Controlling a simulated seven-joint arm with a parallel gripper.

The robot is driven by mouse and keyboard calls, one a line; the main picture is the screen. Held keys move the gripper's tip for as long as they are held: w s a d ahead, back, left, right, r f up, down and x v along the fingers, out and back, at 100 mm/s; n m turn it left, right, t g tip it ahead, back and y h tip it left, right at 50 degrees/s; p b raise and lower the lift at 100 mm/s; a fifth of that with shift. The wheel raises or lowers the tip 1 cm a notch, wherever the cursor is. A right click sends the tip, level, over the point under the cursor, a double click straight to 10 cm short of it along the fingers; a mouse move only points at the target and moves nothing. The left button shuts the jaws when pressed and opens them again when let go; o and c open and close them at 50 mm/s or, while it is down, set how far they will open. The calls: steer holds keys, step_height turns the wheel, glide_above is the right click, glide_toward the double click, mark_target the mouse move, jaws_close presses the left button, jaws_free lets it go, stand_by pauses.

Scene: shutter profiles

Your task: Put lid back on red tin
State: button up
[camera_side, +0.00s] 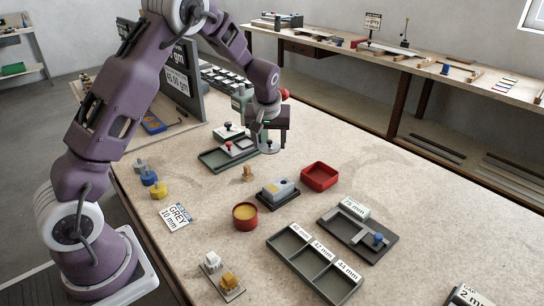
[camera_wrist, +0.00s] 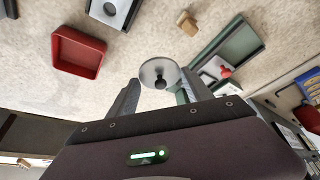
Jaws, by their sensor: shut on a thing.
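The red tin (camera_side: 245,217) is round and open at the top, with yellow inside. It stands on the bench left of centre in the side view and is not made out in the wrist view. My gripper (camera_side: 269,143) is up and to the right of the tin in the picture, well apart from it. It is shut on a grey round lid (camera_wrist: 149,70) with a dark knob, which sits between the fingertips (camera_wrist: 158,86) in the wrist view. The lid's edge also shows under the gripper (camera_side: 270,150) in the side view. Its height above the bench is hard to tell.
A red square tray (camera_side: 320,177) and a dark block with a grey top (camera_side: 278,192) stand near the tin. A small wooden piece (camera_side: 248,173) lies between gripper and tin. A green tray (camera_side: 215,161) with knobbed plates is left of the gripper. A divided tray (camera_side: 308,268) is in front.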

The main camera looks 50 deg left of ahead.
mark_target(270, 150)
step_height(270, 150, up, 5)
steer(key=shift+r, duration=0.15)
steer(key=shift+s+d+r, duration=0.1)
steer(key=shift+d+r, duration=0.1)
steer(key=shift+r, duration=0.05)
steer(key=s+d+f+n+g+y, duration=0.1)
steer(key=s+d+f+n+g, duration=0.15)
steer(key=s+d+n, duration=0.45)
steer(key=s+d+f+n+g, duration=0.1)
steer(key=s+d+n+g, duration=0.25)
steer(key=s+n, duration=0.4)
steer(key=shift+m+t, duration=0.5)
steer(key=shift+m, duration=0.05)
steer(key=shift+s+d+f, duration=0.15)
steer(key=shift+s+f, duration=0.15)
steer(key=shift+f, duration=0.8)
steer(key=shift+s+d+f, duration=0.15)
steer(key=shift+s+f, duration=0.15)
steer(key=shift+f, duration=0.75)
steer(key=shift+s+d+f, duration=0.15)
steer(key=shift+s+f, duration=0.15)
steer(key=shift+f, duration=0.8)
steer(key=shift+f, duration=0.1)
steer(key=o, duration=1.8)
steer(key=shift+c, duration=0.2)
